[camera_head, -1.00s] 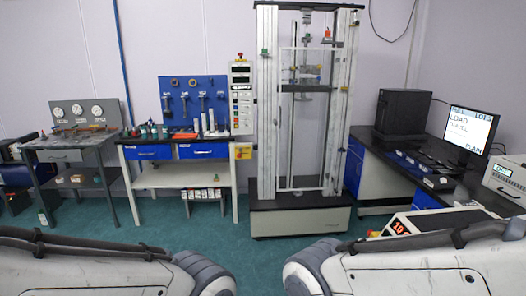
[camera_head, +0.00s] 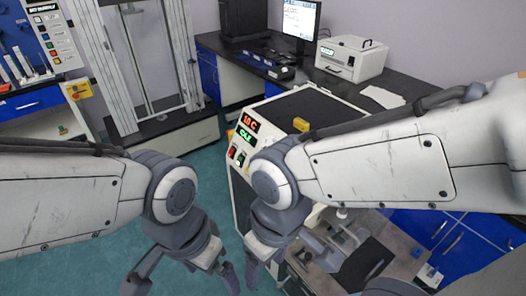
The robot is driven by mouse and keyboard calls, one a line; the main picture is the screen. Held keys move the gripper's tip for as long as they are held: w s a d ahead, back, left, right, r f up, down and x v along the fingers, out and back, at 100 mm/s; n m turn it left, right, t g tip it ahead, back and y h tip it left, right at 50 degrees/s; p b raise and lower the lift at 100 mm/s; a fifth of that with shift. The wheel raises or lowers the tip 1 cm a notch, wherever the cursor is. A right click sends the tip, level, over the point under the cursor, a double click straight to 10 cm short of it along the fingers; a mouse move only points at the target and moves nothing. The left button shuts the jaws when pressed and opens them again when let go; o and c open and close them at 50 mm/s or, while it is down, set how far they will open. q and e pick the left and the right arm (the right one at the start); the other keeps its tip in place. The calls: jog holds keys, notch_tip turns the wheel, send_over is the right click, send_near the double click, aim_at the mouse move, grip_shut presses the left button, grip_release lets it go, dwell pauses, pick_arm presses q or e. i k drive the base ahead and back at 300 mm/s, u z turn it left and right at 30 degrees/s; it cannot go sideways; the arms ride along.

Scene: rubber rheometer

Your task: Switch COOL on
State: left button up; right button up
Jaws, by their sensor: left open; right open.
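A white-and-black machine (camera_head: 270,106) stands right of centre. Its front panel carries a red lit display (camera_head: 249,123) and a green lit display (camera_head: 246,137). Below them are a red switch (camera_head: 232,152) and a dark green switch (camera_head: 240,160). Their labels are too small to read, so I cannot tell which one is COOL. My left gripper (camera_head: 182,281) is open and empty, low in front of the machine and left of it. My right gripper (camera_head: 284,268) is open and points down below the panel. My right forearm and wrist hide part of the machine's front and side.
A dark bench (camera_head: 405,78) behind holds a white box instrument (camera_head: 350,58) and a monitor (camera_head: 299,18). A tall test frame (camera_head: 158,75) stands at the back left. Green floor (camera_head: 205,178) is clear left of the machine.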

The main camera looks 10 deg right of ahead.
aim_at(231, 153)
jog(key=z, duration=0.05)
jog(key=k, duration=0.6)
jog(key=u, duration=0.65)
jog(key=i, duration=1.3)
jog(key=z, duration=0.5)
jog(key=i, duration=0.4)
jog(key=z, duration=0.35)
